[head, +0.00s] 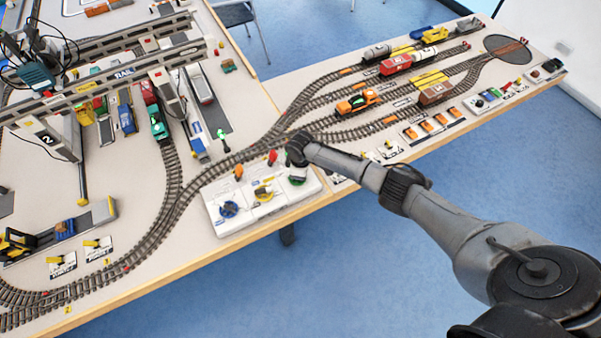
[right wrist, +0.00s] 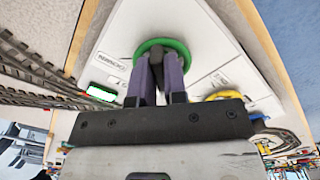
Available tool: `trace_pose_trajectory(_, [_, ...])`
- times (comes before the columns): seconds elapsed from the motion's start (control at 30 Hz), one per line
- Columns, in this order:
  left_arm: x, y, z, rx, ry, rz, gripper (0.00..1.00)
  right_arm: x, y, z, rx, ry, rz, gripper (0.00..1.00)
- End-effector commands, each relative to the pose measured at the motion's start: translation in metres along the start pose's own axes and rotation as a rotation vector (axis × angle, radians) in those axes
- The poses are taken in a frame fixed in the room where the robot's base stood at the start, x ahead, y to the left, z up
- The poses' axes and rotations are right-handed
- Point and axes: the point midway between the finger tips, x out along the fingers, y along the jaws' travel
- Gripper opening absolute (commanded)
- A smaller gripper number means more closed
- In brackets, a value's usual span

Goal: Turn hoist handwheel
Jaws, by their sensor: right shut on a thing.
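A white control panel (head: 240,220) at the table's front edge carries a blue handwheel (head: 229,209), a yellow handwheel (head: 263,193) and a green handwheel (head: 297,181). I cannot read which one is labelled hoist. My right gripper (head: 298,168) points down over the green wheel. The yellow wheel (right wrist: 226,95) is partly hidden behind the gripper body. My left gripper is out of view.
Orange and red levers (head: 238,171) stand along the panel's back edge. Tracks with train wagons (head: 397,64) run behind it. The gantry crane (head: 110,75) stands at the left. Small control plates (head: 390,149) lie to the right. Blue floor is open in front.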

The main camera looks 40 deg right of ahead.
Motion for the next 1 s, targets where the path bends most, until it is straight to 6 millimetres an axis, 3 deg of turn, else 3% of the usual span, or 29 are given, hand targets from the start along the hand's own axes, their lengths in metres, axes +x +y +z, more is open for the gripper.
trace_pose_trajectory(0.47, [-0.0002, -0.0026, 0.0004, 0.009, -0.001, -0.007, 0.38, -0.0005, -0.0001, -0.0007, -0.015, 0.001, 0.0, 0.0])
trace_pose_trajectory(0.5, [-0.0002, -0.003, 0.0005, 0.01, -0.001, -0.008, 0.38, -0.0005, -0.0001, -0.0008, -0.015, 0.001, 0.0, 0.16])
trace_pose_trajectory(0.73, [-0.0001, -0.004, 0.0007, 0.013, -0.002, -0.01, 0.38, -0.0003, 0.0, -0.0005, -0.013, 0.001, 0.0, 0.38])
trace_pose_trajectory(1.0, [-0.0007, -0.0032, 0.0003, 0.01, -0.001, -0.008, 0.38, -0.002, 0.0002, -0.0003, -0.012, 0.001, 0.0, 0.38])
